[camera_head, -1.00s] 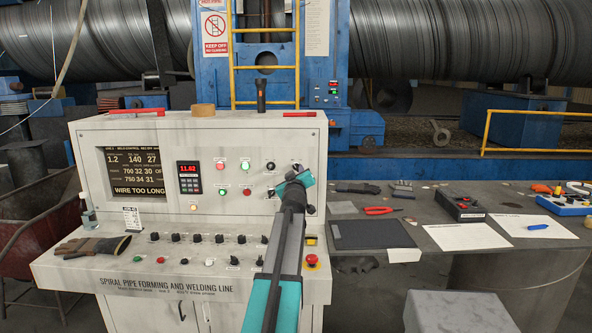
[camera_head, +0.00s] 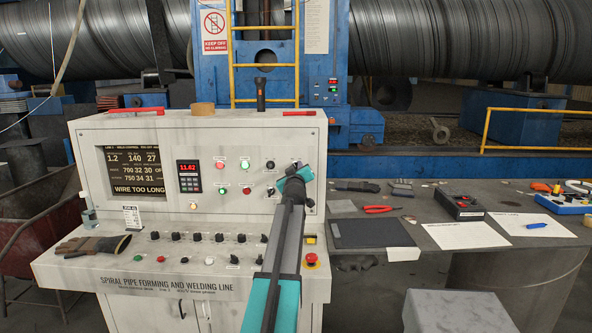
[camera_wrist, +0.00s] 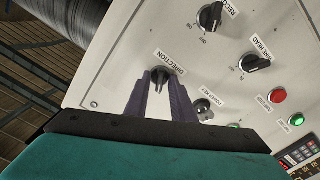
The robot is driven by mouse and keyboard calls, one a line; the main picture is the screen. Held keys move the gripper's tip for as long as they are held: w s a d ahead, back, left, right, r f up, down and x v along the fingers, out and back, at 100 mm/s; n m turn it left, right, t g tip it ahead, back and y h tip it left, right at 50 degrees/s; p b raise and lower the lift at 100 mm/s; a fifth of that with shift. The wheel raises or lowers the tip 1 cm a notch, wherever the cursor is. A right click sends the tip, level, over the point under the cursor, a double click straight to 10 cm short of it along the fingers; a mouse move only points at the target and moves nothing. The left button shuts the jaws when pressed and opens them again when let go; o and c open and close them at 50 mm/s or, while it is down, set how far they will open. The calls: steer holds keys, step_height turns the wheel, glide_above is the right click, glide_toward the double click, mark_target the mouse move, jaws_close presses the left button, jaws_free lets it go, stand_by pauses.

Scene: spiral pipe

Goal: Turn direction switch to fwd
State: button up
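The direction switch (camera_wrist: 160,76) is a black knob on the pale panel, under a "DIRECTION" label, in the wrist view. Its pointer lies between the fingers of my gripper (camera_wrist: 160,92). The two dark fingers stand apart, one on each side of the knob. I see no clear contact between them and the knob. The switch's position marks cannot be read. In the head view my gripper (camera_head: 293,178) is at the right side of the console's upright panel, and it hides the switch there.
Close to the switch in the wrist view are a small key-like switch (camera_wrist: 203,107), two larger black knobs (camera_wrist: 210,17) (camera_wrist: 256,63) and a red button (camera_wrist: 278,96). The console (camera_head: 150,272) carries a row of knobs and a red stop button (camera_head: 311,261). A workbench (camera_head: 440,262) stands to the right.

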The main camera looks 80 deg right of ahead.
jaws_close()
steer(key=shift+m, duration=0.4)
steer(key=m, duration=0.4)
steer(key=shift+m, duration=0.4)
steer(key=m+p, duration=0.1)
steer(key=m, duration=0.5)
steer(key=shift+r, duration=0.1)
steer(key=shift+m, duration=0.3)
steer(key=shift+o, duration=1.3)
jaws_free()
